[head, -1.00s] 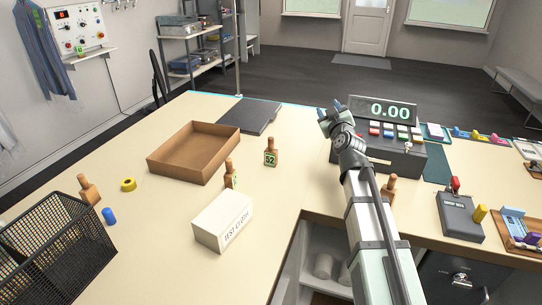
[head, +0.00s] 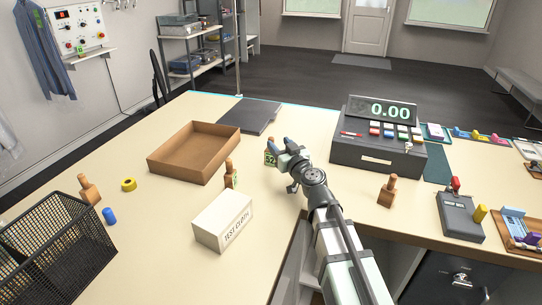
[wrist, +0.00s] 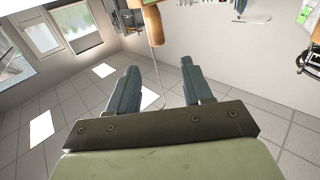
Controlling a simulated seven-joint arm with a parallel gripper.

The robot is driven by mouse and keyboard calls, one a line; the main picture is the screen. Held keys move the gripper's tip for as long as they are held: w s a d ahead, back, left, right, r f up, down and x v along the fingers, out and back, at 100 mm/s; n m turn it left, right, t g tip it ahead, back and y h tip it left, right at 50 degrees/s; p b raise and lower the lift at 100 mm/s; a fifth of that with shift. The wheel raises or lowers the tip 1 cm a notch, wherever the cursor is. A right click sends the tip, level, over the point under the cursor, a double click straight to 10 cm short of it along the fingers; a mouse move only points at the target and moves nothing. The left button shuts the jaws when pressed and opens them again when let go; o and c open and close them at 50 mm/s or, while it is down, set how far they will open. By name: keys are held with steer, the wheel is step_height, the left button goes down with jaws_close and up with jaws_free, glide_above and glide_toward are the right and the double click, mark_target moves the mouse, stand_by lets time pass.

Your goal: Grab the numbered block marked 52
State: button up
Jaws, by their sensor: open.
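The block marked 52 (head: 270,158) stands on the table right of the open brown box, with its green number label facing me in the head view. My gripper (head: 281,146) is just right of it and covers its upper part. Whether they touch, I cannot tell. In the wrist view my gripper (wrist: 158,72) has its two fingers apart with nothing between them. A wooden handle-like shape (wrist: 154,26) shows beyond the fingertips; I cannot tell what it belongs to.
Another wooden-handled block (head: 230,175) stands close by at the left, behind the white test cloth box (head: 222,220). The brown box (head: 180,165) lies further left. A cash register (head: 375,153) and one more handled block (head: 387,191) stand right of my arm.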

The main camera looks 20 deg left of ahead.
mark_target(271, 139)
steer(key=shift+f+x, duration=0.3)
steer(key=shift+x, duration=0.95)
steer(key=shift+f+x, duration=0.3)
steer(key=shift+x, duration=0.95)
steer(key=shift+f+x, duration=0.35)
steer(key=shift+x, duration=0.95)
steer(key=shift+d, duration=0.1)
steer(key=shift+c, duration=0.3)
jaws_close()
